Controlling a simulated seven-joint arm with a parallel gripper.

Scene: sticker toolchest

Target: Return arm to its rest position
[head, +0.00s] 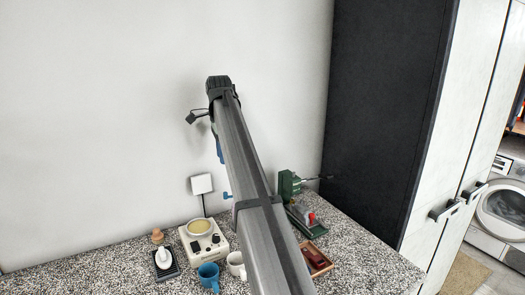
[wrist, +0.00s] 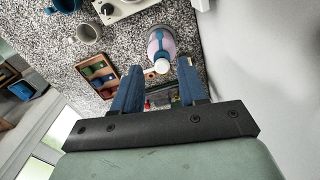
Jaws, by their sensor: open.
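My arm reaches up and away from the bottom of the head view, above the speckled counter (head: 110,262). My gripper (wrist: 160,75) shows at close range in the wrist view, with its two blue fingers spread apart and nothing held between them. In the head view it is mostly hidden behind my arm; only a bit of blue shows at its left edge. Beyond the fingertips, a lilac and blue bottle-like object (wrist: 161,40) with a white cap stands on the counter. It is apart from the fingers.
The counter holds a cream appliance (head: 204,245), a blue mug (head: 208,276), a pale mug (head: 236,263), a wooden tray (wrist: 97,75) with coloured pieces and a green machine (head: 289,185). A dark cabinet side (head: 385,100) stands right; a wall (head: 100,100) is behind.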

